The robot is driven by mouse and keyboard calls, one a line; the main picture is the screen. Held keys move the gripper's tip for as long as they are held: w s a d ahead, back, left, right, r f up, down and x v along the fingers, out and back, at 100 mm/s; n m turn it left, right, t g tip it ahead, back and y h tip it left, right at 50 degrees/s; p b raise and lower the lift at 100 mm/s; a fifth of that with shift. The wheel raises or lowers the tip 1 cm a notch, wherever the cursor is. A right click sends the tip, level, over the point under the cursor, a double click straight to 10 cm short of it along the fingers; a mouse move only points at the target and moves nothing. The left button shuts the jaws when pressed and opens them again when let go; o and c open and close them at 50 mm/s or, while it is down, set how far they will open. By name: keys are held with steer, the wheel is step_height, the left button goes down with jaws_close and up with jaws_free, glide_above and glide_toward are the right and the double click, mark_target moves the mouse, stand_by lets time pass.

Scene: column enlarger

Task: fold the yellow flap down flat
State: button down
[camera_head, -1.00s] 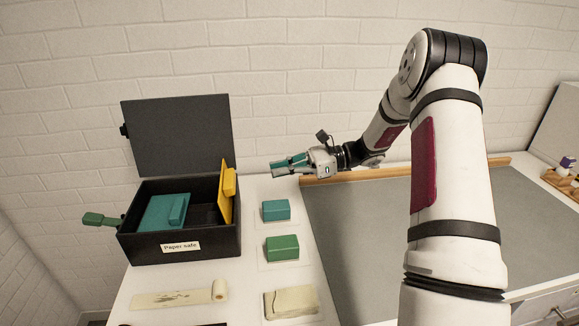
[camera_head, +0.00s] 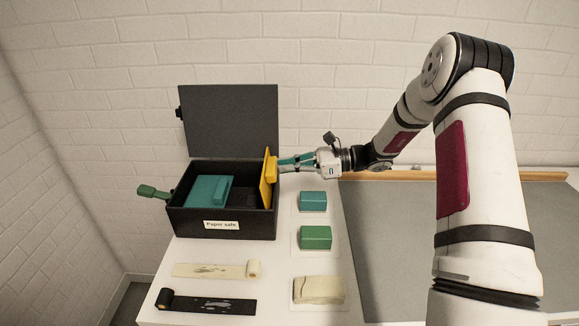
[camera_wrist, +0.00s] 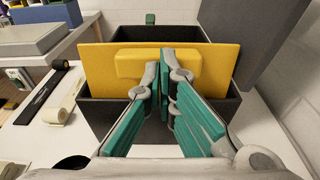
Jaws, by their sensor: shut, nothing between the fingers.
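The yellow flap (camera_head: 265,182) stands upright at the right side of the open black box labelled "Paper safe" (camera_head: 190,222). A yellow block-like grip (camera_head: 271,168) sticks out from its right face. In the wrist view the flap (camera_wrist: 222,62) spans the box, and its grip (camera_wrist: 130,63) faces the camera. My gripper (camera_head: 284,166) is shut and empty, its teal-padded fingers pointing left at the grip. In the wrist view my fingertips (camera_wrist: 166,58) overlap the grip; whether they touch it I cannot tell. A teal flap (camera_head: 205,190) lies flat in the left part of the box.
The box's dark lid (camera_head: 230,120) stands open at the back. A green handle (camera_head: 152,192) sticks out left. A teal block (camera_head: 313,201), a green block (camera_head: 316,237) and a cream block (camera_head: 318,290) stand to the right. Two strips lie in front, one cream (camera_head: 210,270), one black (camera_head: 215,306).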

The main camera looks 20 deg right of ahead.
steer(key=shift+a+r, duration=0.1)
steer(key=shift+a, duration=0.05)
steer(key=shift+w+a+h, duration=0.1)
steer(key=shift+a+h, duration=0.1)
steer(key=shift+h, duration=0.2)
steer(key=shift+a+r, duration=0.1)
steer(key=shift+w+a+r+g+h, duration=0.15)
steer(key=shift+a+g+h, duration=0.05)
steer(key=shift+a+h, duration=0.2)
steer(key=shift+w+a+r+g+h, duration=0.1)
steer(key=shift+a+r+g+h, duration=0.1)
steer(key=shift+a+h, duration=0.15)
steer(key=w+a+f+g+h+b, duration=0.1)
steer(key=a+h, duration=0.2)
steer(key=h, duration=0.1)
steer(key=w+a+f+g+h+b, duration=0.1)
steer(key=a+f+h, duration=0.1)
steer(key=a+h, duration=0.2)
steer(key=w+a+f+g+h+b, duration=0.1)
steer(key=a+h, duration=0.3)
steer(key=shift+w+a+f+g, duration=0.15)
steer(key=shift+w+f+g, duration=0.25)
steer(key=shift+a+f, duration=0.3)
steer(key=shift+f, duration=0.2)
steer(key=shift+d, duration=0.1)
